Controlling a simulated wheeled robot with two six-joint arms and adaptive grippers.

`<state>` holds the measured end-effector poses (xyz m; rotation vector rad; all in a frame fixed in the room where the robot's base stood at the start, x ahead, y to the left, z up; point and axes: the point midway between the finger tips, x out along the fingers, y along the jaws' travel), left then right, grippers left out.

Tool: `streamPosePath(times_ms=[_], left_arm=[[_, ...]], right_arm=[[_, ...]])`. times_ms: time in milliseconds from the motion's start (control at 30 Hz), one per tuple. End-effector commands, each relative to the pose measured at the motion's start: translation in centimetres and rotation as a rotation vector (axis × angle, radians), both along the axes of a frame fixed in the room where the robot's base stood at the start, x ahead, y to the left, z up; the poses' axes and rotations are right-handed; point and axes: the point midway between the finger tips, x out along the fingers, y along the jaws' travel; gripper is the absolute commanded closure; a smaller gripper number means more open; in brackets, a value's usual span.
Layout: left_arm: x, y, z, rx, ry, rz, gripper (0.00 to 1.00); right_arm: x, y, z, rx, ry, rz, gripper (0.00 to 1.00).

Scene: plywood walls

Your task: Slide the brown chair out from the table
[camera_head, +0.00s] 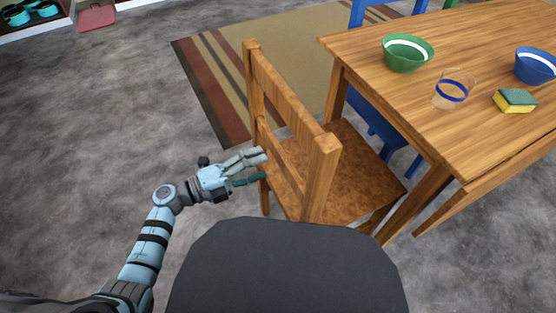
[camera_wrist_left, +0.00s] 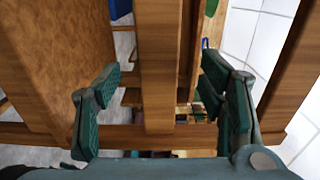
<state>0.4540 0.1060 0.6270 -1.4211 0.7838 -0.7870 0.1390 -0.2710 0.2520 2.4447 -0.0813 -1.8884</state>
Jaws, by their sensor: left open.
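The brown chair (camera_head: 283,82) stands at the near left corner of the wooden table (camera_head: 487,135), its backrest towards me and its seat (camera_head: 350,160) partly under the table edge. My left gripper (camera_head: 258,167) is open beside the left part of the backrest. In the left wrist view a wooden bar of the chair (camera_wrist_left: 160,70) runs between the open fingers (camera_wrist_left: 163,105), with a gap on each side. Whether a finger touches the wood I cannot tell. My right gripper is not in view.
A green bowl (camera_head: 407,54), a glass with a blue band (camera_head: 453,90), a sponge (camera_head: 514,100) and a blue bowl (camera_head: 537,66) stand on the table. Blue chairs (camera_head: 377,127) are beyond it. A striped rug (camera_head: 212,82) lies behind. The grey floor (camera_head: 90,130) at left is clear.

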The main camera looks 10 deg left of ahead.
Motion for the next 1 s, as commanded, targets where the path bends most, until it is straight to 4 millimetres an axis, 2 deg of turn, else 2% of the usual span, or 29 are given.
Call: streamPosePath(times_ms=[100,233,367,567,900,967,1000], left_arm=[[1.9,-3.1,-0.1,-0.005,-0.001,0.000,0.37],[3.3,-5.2,-0.1,-0.003,0.001,0.001,0.37],[3.8,-6.1,-0.1,-0.002,0.003,0.001,0.37],[3.9,-6.1,-0.1,-0.002,0.003,0.001,0.37],[3.9,-6.1,-0.1,-0.002,0.003,0.002,0.89],[3.9,-6.1,-0.1,-0.002,0.003,0.002,0.99],[3.9,-6.1,-0.1,-0.002,0.002,0.002,1.00]], right_arm=[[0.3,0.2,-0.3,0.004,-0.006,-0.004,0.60],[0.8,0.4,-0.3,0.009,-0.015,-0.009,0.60],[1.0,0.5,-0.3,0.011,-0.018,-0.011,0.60],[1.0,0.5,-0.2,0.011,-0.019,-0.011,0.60],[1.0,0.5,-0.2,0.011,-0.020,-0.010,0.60],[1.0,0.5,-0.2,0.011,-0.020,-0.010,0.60],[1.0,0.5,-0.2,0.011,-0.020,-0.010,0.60]])
